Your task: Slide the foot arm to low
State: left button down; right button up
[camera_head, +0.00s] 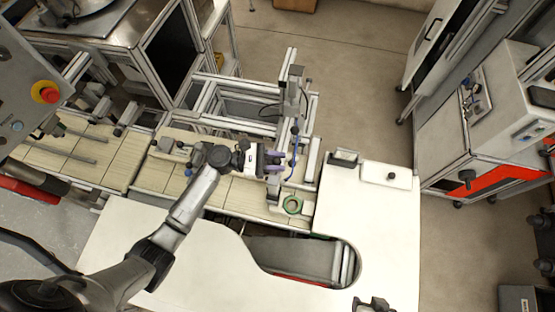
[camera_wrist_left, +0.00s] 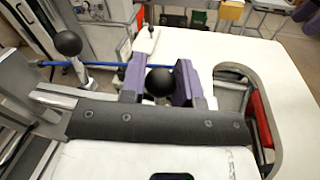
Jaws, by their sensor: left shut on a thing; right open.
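My left gripper (camera_head: 275,162) reaches over the wooden-topped conveyor to the vertical metal post (camera_head: 294,100). In the left wrist view its two purple fingers (camera_wrist_left: 160,80) are shut on a black ball knob (camera_wrist_left: 159,82). I take this knob to be the foot arm's handle; the arm itself is mostly hidden behind the gripper. A second black ball knob (camera_wrist_left: 67,43) stands free to the left, beside a blue rod (camera_wrist_left: 100,64). My right gripper (camera_head: 373,304) is open at the bottom edge of the head view, with nothing seen in it.
A white table (camera_head: 390,235) with a curved cut-out lies to the right, mostly clear. A small white box (camera_head: 385,173) with a black knob stands on it. A red emergency button (camera_head: 46,92) is at far left.

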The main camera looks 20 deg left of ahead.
pick_arm(q)
jog(key=shift+f+b, duration=1.25)
jog(key=shift+f, duration=0.55)
jog(key=c, duration=1.1)
grip_release()
jog(key=shift+c, duration=0.2)
jog(key=shift+r, duration=0.1)
jog(key=b+v, duration=0.3)
jog(key=v, duration=1.1)
